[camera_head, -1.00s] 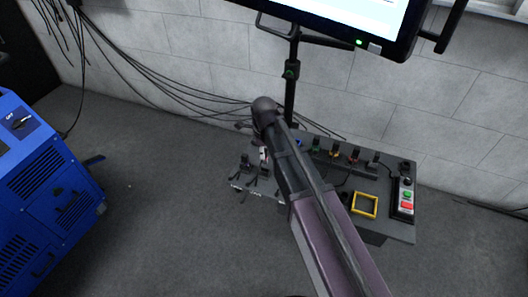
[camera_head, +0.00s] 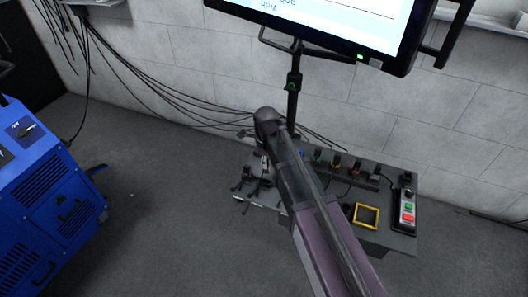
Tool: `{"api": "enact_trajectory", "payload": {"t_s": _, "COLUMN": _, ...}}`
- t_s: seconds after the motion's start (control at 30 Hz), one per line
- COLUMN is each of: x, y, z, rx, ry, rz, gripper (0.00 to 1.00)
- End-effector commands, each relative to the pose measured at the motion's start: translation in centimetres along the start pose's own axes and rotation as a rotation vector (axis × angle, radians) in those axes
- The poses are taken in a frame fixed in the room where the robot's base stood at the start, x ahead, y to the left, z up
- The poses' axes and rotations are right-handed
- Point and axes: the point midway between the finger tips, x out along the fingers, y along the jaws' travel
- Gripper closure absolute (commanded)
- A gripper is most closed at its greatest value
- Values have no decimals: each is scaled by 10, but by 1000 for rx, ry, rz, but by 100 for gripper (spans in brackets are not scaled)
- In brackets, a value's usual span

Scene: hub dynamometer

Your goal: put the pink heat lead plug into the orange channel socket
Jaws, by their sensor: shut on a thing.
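My arm's dark rounded joint (camera_head: 268,116) stands in front of the left part of the bench. No pink plug can be made out. A row of small dark sockets with coloured marks runs along the back of the bench. One mark looks yellow-orange (camera_head: 337,160) and the one to its right looks redder (camera_head: 355,166). They are too small to tell surely which is the orange channel socket.
The dark bench (camera_head: 397,240) carries a yellow square frame (camera_head: 366,205) and a control box with green and red buttons (camera_head: 404,210). Small dark parts (camera_head: 247,180) lie at its left. A monitor (camera_head: 330,20) hangs behind. A blue machine (camera_head: 50,195) stands left; the floor between is clear.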

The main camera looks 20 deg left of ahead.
Motion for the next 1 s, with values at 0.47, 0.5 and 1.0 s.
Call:
{"api": "enact_trajectory", "payload": {"t_s": 0.47, "x": 0, "y": -19, "z": 1, "rx": 0, "ry": 0, "rz": 0, "gripper": 100}}
{"api": "enact_trajectory", "payload": {"t_s": 0.5, "x": 0, "y": -21, "z": 1, "rx": 0, "ry": 0, "rz": 0, "gripper": 100}}
{"api": "enact_trajectory", "payload": {"t_s": 1.0, "x": 0, "y": -42, "z": 0, "rx": 1, "ry": 0, "rz": 0, "gripper": 100}}
